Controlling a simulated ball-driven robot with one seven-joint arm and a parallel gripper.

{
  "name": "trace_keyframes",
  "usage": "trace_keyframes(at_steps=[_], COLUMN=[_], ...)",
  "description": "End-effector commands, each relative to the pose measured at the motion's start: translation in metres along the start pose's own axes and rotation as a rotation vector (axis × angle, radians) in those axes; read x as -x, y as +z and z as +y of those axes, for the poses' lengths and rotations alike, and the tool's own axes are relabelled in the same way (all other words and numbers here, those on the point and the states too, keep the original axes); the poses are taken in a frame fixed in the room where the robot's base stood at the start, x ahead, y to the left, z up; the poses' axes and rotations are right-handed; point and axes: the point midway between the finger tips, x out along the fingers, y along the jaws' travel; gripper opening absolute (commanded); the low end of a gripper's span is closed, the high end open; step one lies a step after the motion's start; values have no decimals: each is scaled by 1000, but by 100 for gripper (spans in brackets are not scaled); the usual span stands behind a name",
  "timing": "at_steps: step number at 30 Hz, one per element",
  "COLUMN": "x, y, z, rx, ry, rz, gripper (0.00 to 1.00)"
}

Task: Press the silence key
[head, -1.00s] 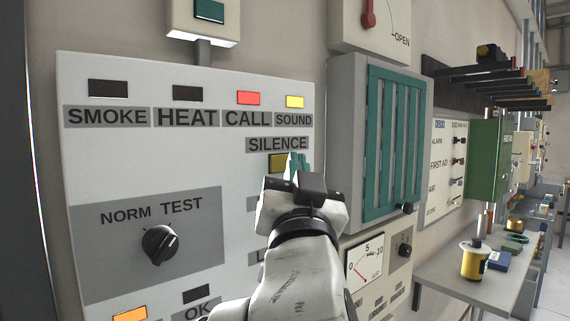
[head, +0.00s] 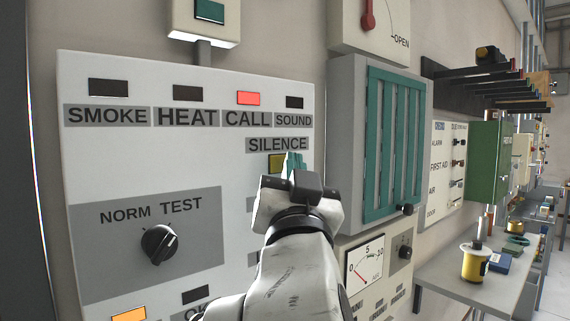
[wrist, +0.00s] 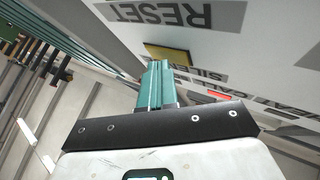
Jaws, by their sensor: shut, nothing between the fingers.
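The silence key is a yellow square (head: 276,163) under the SILENCE label on the white alarm panel (head: 130,180). In the head view my gripper (head: 294,163) covers its right part. In the wrist view the yellow key (wrist: 168,53) lies just beyond the teal fingertips (wrist: 157,68). The fingers are shut with nothing between them. They are at or very close to the key; I cannot tell whether they touch it. The SOUND lamp (head: 294,102) is dark. The CALL lamp (head: 248,98) is lit red.
A NORM/TEST knob (head: 160,244) is at the panel's left. A grey box with teal slats (head: 392,145) stands out from the wall to the right of the panel. A RESET label (wrist: 172,13) shows in the wrist view. A bench (head: 440,272) is farther right.

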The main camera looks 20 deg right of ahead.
Motion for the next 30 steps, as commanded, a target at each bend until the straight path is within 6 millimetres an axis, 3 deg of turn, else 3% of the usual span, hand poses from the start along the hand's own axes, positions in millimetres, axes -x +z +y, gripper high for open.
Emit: trace_keyframes(at_steps=[21, 30], x=[12, 29], y=[-8, -22], z=[8, 21], rx=[0, 0], ry=[0, 0], rz=[0, 0], gripper=[0, 0])
